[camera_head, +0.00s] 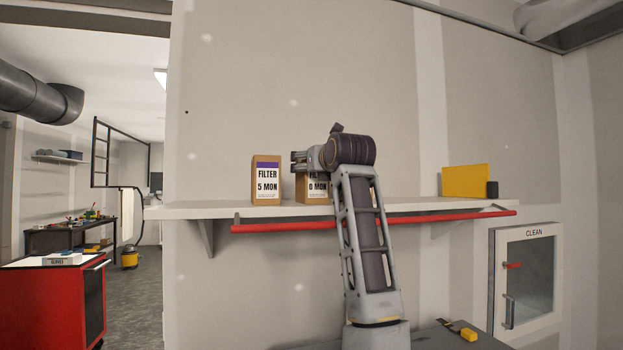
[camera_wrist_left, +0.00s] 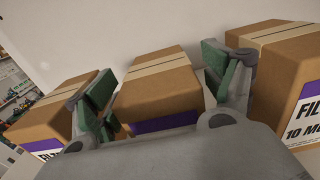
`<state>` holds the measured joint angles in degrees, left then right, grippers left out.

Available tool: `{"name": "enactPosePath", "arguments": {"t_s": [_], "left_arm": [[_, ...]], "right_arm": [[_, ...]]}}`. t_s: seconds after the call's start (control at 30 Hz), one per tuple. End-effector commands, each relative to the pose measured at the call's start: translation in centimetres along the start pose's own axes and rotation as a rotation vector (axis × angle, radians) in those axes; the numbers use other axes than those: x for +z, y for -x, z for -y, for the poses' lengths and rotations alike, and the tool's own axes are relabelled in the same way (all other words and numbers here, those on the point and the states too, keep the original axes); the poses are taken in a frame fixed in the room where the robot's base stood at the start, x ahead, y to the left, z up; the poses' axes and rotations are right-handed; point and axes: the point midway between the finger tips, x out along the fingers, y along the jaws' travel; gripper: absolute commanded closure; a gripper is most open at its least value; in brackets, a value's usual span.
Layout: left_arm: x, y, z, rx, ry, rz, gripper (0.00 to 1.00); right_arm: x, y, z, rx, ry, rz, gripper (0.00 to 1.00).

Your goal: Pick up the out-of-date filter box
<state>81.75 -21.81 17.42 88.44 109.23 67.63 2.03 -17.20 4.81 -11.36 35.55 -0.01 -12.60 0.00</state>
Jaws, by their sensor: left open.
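Brown filter boxes with purple bands stand on the wall shelf. In the head view the left box (camera_head: 266,182) reads "FILTER 5 MON". A second box (camera_head: 313,188) reads "0 MON", partly covered by my left gripper (camera_head: 299,160). In the left wrist view my open gripper (camera_wrist_left: 158,75) has its green-padded fingers on either side of a middle box (camera_wrist_left: 160,82); I cannot tell whether they touch it. A left box (camera_wrist_left: 52,112) and a right box (camera_wrist_left: 285,75), reading "10 MO", flank it. The middle label is hidden, and which box is out of date cannot be read. My right gripper is out of view.
The white shelf (camera_head: 230,211) has a red rail (camera_head: 280,227) along its front. A yellow object (camera_head: 465,180) stands at the shelf's right end. A cabinet marked "CLEAN" (camera_head: 528,280) is at lower right. The neighbouring boxes leave narrow gaps around my fingers.

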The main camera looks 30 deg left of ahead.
Motion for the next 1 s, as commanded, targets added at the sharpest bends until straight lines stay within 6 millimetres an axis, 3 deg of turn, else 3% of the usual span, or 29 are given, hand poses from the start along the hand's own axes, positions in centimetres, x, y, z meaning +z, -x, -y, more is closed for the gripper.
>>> {"name": "enactPosePath", "arguments": {"t_s": [0.2,0.67,1.0], "left_arm": [[0.01,-1.44,-0.06,0.002,0.0,0.0,0.17],[-0.08,-1.48,-0.05,0.001,0.0,-0.001,0.17],[-0.07,-1.47,-0.05,0.001,0.0,-0.001,0.59]], "right_arm": [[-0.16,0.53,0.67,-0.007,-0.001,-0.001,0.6],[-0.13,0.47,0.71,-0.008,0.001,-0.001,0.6],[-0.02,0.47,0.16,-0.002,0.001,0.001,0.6]]}}
